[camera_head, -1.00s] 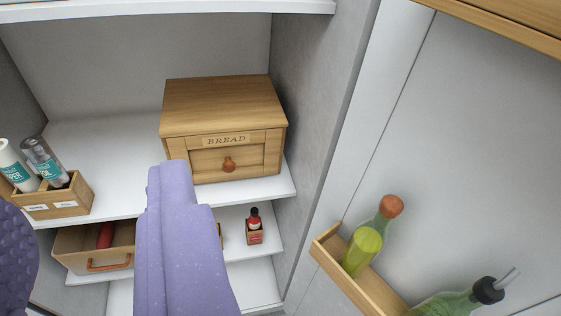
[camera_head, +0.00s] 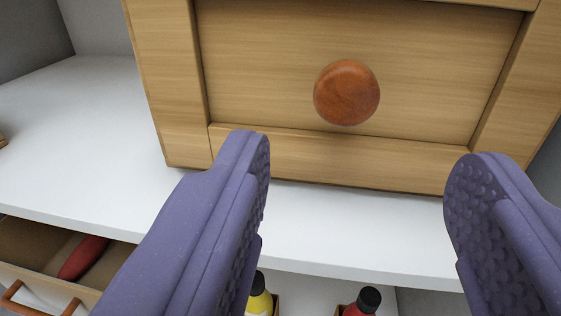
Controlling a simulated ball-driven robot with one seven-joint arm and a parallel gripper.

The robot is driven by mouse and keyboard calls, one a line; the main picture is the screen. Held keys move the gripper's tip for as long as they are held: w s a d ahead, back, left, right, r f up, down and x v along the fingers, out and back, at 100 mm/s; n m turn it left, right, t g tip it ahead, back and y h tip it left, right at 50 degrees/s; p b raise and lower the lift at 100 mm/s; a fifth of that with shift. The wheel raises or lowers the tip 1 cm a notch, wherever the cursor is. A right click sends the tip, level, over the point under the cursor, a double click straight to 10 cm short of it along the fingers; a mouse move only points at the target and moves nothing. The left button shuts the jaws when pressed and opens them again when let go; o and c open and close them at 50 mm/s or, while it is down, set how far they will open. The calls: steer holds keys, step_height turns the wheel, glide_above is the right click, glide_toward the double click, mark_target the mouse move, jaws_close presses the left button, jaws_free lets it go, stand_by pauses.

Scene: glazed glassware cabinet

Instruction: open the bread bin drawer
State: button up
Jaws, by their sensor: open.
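The wooden bread bin (camera_head: 168,80) fills the upper part of the view and stands on a white shelf. Its drawer front (camera_head: 260,60) is a framed wood panel and looks shut. A round reddish-brown knob (camera_head: 346,92) sits on the drawer front. My gripper (camera_head: 358,165) is open, with its two purple fingers spread wide below the knob in the picture. The left finger's tip overlaps the lower drawer frame in view. The knob lies between and above the fingertips, and nothing is between the fingers. I cannot tell the exact gap to the bin.
The white shelf (camera_head: 80,140) is bare to the left of the bin. Below it are an open wooden box (camera_head: 40,245) with a red item inside, a yellow bottle (camera_head: 259,300) and a dark-capped red bottle (camera_head: 364,303). A grey wall is close at the right.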

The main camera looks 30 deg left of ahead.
mark_target(348, 95)
steer(key=b+x, duration=0.1)
steer(key=x, duration=0.6)
steer(key=shift+w+a+b, duration=0.15)
steer(key=shift+w+b, duration=0.1)
steer(key=shift+b, duration=0.15)
steer(key=shift+c, duration=0.2)
jaws_close()
